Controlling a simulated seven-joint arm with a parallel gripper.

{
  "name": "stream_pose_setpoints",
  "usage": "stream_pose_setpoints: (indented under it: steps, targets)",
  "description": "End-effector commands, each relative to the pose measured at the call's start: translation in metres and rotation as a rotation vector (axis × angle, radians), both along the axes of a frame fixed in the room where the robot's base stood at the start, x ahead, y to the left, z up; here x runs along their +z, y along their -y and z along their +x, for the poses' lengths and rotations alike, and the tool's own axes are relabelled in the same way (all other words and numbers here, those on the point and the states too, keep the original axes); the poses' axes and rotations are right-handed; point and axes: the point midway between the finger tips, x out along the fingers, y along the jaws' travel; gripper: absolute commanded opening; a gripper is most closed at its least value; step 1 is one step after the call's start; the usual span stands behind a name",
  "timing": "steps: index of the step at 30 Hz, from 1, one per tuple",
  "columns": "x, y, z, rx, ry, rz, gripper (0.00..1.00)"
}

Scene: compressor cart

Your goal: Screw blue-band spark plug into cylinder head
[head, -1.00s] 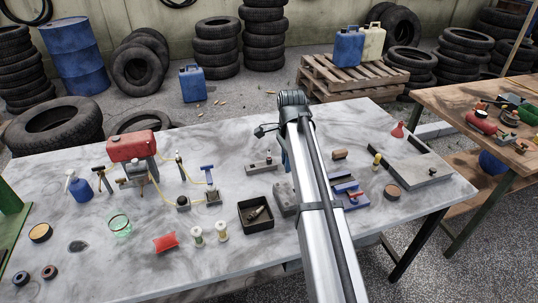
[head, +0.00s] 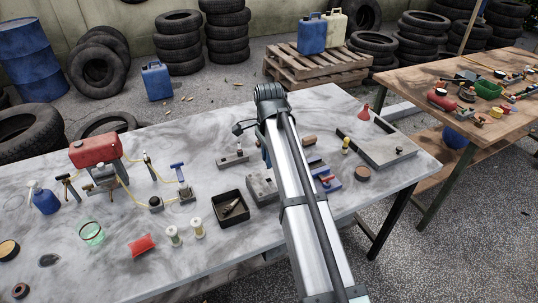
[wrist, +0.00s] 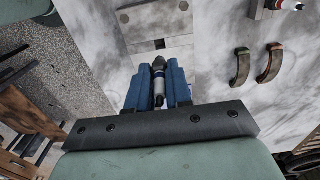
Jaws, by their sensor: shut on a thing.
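In the wrist view, my gripper (wrist: 158,84) is shut on a spark plug (wrist: 158,82). The plug has a dark grey tip pointing away from the wrist, a blue band and a pale lower body, and it sits between two blue fingers. The tip appears apart from the holes; the exact gap cannot be told. A grey block (head: 262,189) shows beside my arm there.
A black tray (head: 232,206) with a dark part stands left of the arm. A blue fixture (head: 325,179) and a large grey plate (head: 405,152) lie to the right. Two curved brown pieces (wrist: 256,65) show in the wrist view.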

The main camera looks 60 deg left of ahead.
Motion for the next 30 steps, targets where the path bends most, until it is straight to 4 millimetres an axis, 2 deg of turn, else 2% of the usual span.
stream_pose_setpoints:
  steps: [18,30]
  targets:
    - [-0.036,0.0,0.0,0.0,0.0,0.0,0.0]
    - [-0.041,0.0,0.0,0.0,0.0,0.001,0.0]
